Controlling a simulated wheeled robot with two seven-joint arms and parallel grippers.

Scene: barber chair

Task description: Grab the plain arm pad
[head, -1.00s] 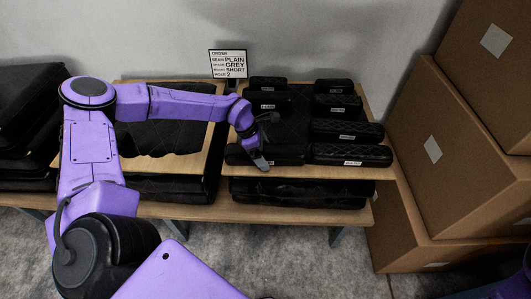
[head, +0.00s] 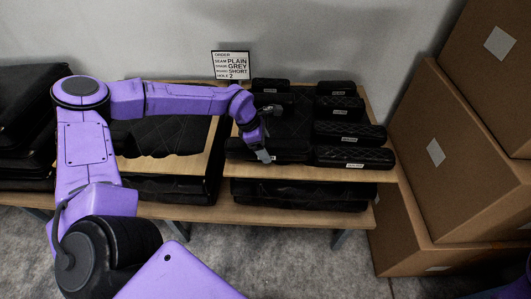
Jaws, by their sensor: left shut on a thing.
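Several black arm pads lie in two columns on the wooden table (head: 386,167). My left gripper (head: 264,156) reaches in from the left and points down at the front-left pad (head: 290,150). It is shut on this pad, which still appears at table level. My gripper covers part of the pad, and I cannot read a label on it. The front-right pad (head: 352,155) and the pad behind it (head: 350,132) carry small white labels too small to read. My right gripper is not in view.
An order card (head: 231,65) behind the pads reads plain, grey, short, hole 2. Large cardboard boxes (head: 450,150) stand close on the right. Black cushions (head: 25,120) are stacked at the far left. More black padded pieces (head: 300,194) lie on the lower shelf.

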